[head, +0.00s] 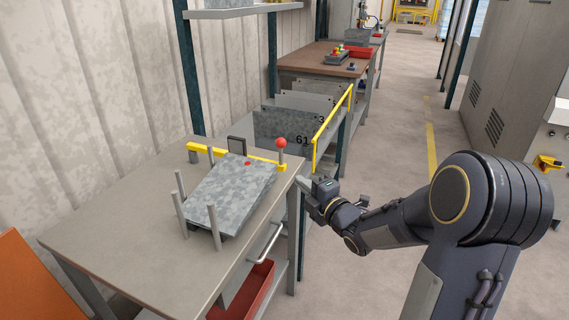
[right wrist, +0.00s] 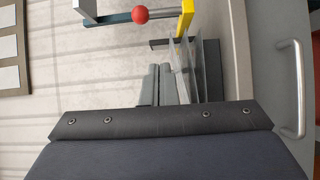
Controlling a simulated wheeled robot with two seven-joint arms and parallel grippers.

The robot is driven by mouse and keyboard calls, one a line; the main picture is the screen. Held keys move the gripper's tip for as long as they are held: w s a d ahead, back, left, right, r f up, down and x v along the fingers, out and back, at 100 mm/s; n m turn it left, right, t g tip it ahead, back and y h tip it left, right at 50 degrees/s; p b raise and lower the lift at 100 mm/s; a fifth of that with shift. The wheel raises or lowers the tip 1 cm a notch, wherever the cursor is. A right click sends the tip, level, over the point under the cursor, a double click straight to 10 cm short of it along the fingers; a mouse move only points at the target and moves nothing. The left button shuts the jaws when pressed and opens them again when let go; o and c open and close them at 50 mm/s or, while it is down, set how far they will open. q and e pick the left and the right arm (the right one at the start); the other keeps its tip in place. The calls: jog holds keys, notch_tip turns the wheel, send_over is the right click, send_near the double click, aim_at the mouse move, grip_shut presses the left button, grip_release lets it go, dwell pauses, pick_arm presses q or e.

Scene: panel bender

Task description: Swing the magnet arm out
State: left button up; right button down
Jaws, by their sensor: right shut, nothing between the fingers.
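The magnet arm (head: 262,159) is a yellow bar along the far side of the bench top, behind a mottled grey sheet stack (head: 232,190). A red ball knob (head: 281,143) stands on a short grey post at its right end. In the right wrist view the red knob (right wrist: 140,15) and yellow bar (right wrist: 186,18) are at the top. My right gripper (head: 304,184) is just beyond the bench's right edge, apart from the knob and lower in the picture. Its fingers (right wrist: 160,75) are shut and empty. My left gripper is not in view.
Several grey posts (head: 212,226) stand around the stack. A bar handle (head: 266,243) sticks out from the bench front above a red bin (head: 245,290). A rack of sheets with a yellow rail (head: 333,128) stands beyond the bench. The floor right of the bench is open.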

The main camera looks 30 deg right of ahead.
dwell(0.3)
jog(key=w+p, duration=0.3)
jog(key=w, duration=1)
jog(key=shift+d, duration=0.45)
